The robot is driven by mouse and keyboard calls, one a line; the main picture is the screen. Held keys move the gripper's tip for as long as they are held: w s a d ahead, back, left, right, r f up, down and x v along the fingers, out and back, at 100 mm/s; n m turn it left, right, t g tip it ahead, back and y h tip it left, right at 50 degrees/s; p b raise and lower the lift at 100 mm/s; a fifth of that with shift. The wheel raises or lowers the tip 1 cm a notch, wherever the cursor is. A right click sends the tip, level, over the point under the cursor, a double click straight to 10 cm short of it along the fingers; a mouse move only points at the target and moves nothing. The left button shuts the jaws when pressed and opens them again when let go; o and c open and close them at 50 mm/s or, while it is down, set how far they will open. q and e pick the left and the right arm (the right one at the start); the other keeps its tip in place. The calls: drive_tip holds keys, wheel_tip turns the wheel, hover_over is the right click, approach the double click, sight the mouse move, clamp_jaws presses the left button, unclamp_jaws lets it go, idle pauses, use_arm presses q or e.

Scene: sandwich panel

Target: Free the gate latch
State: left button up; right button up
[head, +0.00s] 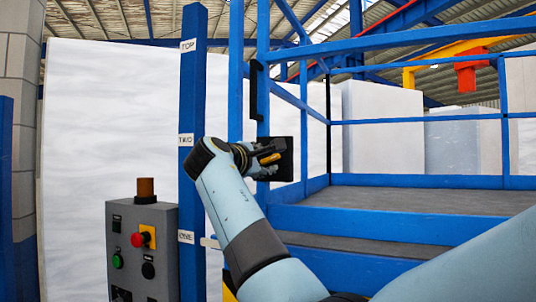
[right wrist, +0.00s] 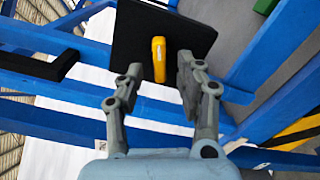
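The gate latch is a yellow handle (right wrist: 158,60) on a dark square plate (right wrist: 185,28), by the blue gate post. In the head view the plate (head: 285,165) shows behind my right gripper (head: 268,160), with a bit of yellow visible beside it. In the right wrist view my right gripper (right wrist: 158,84) is open, with one finger on either side of the handle. The handle lies between the fingertips, and I see a gap on both sides. The gripper partly hides the latch in the head view. My left gripper is not in view.
A grey control box (head: 143,250) with a red button, green button and amber lamp stands at lower left. A blue post (head: 192,115) with labels stands between it and the gate. Blue rails frame a grey platform (head: 405,202) at right.

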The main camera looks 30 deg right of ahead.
sight(267, 160)
drive_tip(key=shift+p+x, duration=0.35)
drive_tip(key=shift+x, duration=1.2)
clamp_jaws()
drive_tip(key=m+b, duration=0.3)
drive_tip(key=b, duration=0.1)
drive_tip(key=shift+f, duration=0.2)
drive_tip(key=shift+r+m+b, duration=0.15)
drive_tip(key=shift+m+b, duration=0.4)
drive_tip(key=shift+m, duration=0.05)
drive_tip(key=shift+a+r, duration=0.1)
unclamp_jaws()
